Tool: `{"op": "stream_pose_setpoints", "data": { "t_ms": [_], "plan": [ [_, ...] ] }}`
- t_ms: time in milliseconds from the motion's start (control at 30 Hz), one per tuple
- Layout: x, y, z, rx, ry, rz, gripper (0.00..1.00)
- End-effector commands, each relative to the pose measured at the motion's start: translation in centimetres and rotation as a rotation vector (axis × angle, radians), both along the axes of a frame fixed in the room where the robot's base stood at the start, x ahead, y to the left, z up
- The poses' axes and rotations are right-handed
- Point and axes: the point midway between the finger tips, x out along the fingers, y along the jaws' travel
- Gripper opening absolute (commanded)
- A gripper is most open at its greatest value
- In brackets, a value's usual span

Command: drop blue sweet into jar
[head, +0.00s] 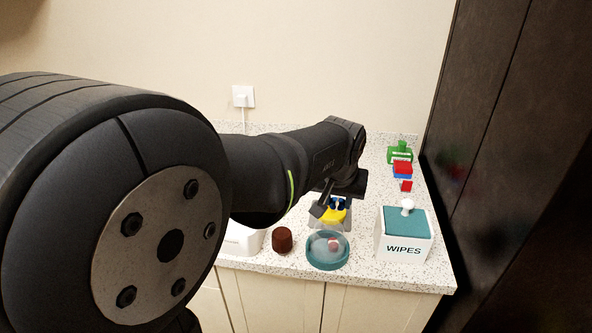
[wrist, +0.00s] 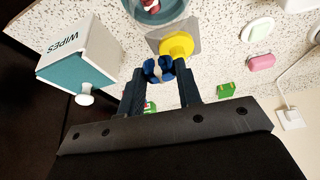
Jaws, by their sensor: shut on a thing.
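The blue sweet (wrist: 158,69) is a small dark-blue wrapped piece, held between the fingertips of my gripper (wrist: 160,76) in the wrist view. In the head view the blue sweet (head: 339,203) shows just behind a yellow round thing, partly hidden by my gripper (head: 334,207). I cannot tell how high it is held. The jar (head: 328,263) is round with a teal rim and clear sides, in front of my gripper on the counter. A pinkish-red thing shows inside it. The jar (wrist: 183,12) is cut off at the top of the wrist view.
A yellow disc on a grey square (wrist: 190,27) lies between jar and gripper. The WIPES box (head: 403,241) stands right of the jar, a brown cylinder (head: 282,240) left. Red and blue blocks (head: 402,171) and a green thing (head: 399,152) lie behind. A pink piece (wrist: 261,61) lies right.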

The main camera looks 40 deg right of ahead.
Motion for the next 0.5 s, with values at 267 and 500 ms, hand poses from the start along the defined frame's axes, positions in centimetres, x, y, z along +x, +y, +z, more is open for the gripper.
{"op": "stream_pose_setpoints", "data": {
  "t_ms": [267, 500],
  "plan": [
    [0.0, 0.02, -1.27, -0.001, -0.001, 0.0, 0.1],
    [0.0, 0.02, -1.28, -0.001, -0.001, 0.0, 0.37]
  ]
}}
